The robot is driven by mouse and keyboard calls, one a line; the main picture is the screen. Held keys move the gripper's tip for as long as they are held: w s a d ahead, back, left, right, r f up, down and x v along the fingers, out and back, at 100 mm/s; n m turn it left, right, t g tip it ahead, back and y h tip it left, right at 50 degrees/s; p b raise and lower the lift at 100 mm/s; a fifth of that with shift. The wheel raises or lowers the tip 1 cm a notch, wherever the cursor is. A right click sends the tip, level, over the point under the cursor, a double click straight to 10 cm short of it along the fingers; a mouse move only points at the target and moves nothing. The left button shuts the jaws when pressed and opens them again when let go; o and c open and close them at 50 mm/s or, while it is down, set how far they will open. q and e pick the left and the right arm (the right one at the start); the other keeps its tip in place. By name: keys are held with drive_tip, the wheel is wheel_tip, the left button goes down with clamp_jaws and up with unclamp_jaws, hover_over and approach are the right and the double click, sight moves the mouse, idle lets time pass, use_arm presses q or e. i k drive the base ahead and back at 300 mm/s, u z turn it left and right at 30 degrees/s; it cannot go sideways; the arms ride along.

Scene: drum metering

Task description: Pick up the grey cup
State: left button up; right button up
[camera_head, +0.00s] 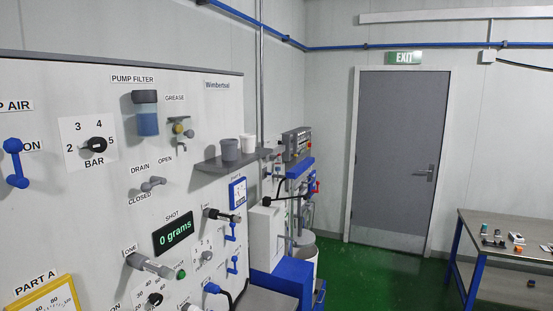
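The grey cup (229,149) stands upright on a small dark grey shelf (222,164) fixed to the panel. A white cup (247,143) stands just to its right on the same shelf. Neither of my grippers shows in the head view, so nothing is seen touching the grey cup.
The white panel (100,190) with valves, dials and a "0 grams" display (173,236) fills the left. Below and right of the shelf stand blue and white machine parts (283,275). A workbench (510,222) with small items is at far right. Green floor is open before the door (392,160).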

sight(229, 146)
drive_tip(key=z, duration=1.15)
drive_tip(key=i, duration=1.65)
drive_tip(key=u, duration=3.25)
